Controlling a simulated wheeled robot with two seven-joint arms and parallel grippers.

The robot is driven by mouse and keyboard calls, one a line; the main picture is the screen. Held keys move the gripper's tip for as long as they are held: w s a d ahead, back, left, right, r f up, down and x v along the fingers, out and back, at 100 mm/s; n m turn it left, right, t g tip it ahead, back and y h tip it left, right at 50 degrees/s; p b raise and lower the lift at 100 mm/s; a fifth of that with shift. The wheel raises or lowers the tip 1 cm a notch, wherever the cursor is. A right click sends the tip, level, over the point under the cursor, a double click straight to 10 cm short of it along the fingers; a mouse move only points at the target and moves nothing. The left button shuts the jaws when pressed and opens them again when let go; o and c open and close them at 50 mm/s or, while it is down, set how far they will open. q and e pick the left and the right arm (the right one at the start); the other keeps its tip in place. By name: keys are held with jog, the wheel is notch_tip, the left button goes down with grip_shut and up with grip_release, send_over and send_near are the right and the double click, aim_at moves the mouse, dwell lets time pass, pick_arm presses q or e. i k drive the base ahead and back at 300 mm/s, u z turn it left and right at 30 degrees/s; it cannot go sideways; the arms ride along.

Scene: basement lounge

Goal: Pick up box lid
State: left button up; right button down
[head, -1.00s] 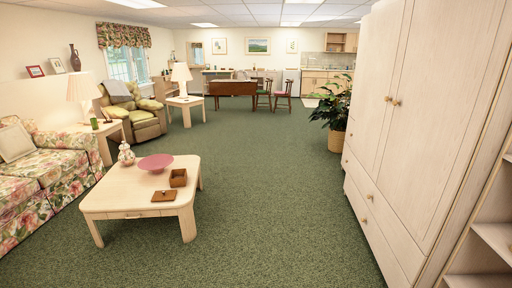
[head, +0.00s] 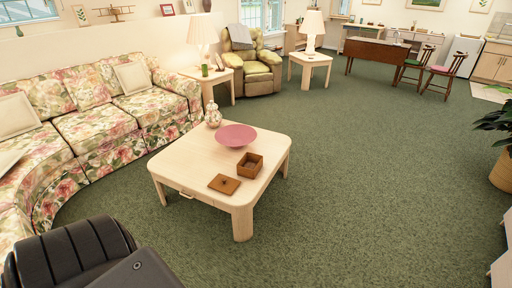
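The box lid (head: 224,184) is a flat brown wooden square with a small dark knob on top. It lies on the near edge area of the pale wooden coffee table (head: 195,165). The open brown wooden box (head: 250,165) stands beside it, to the right and farther back, apart from the lid. Neither of my grippers shows in the head view. A dark part of my own body fills the bottom left corner, well short of the table.
A pink bowl (head: 236,136) and a pale figurine (head: 212,112) stand on the table behind the box. A floral sofa (head: 100,120) curves along the left. Green carpet (head: 370,190) is open to the right and in front. A potted plant (head: 502,145) stands far right.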

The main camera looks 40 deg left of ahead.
aim_at(223, 183)
jog(key=i, duration=0.9)
jog(key=u, duration=1.9)
jog(key=i, duration=1.35)
jog(key=z, duration=0.35)
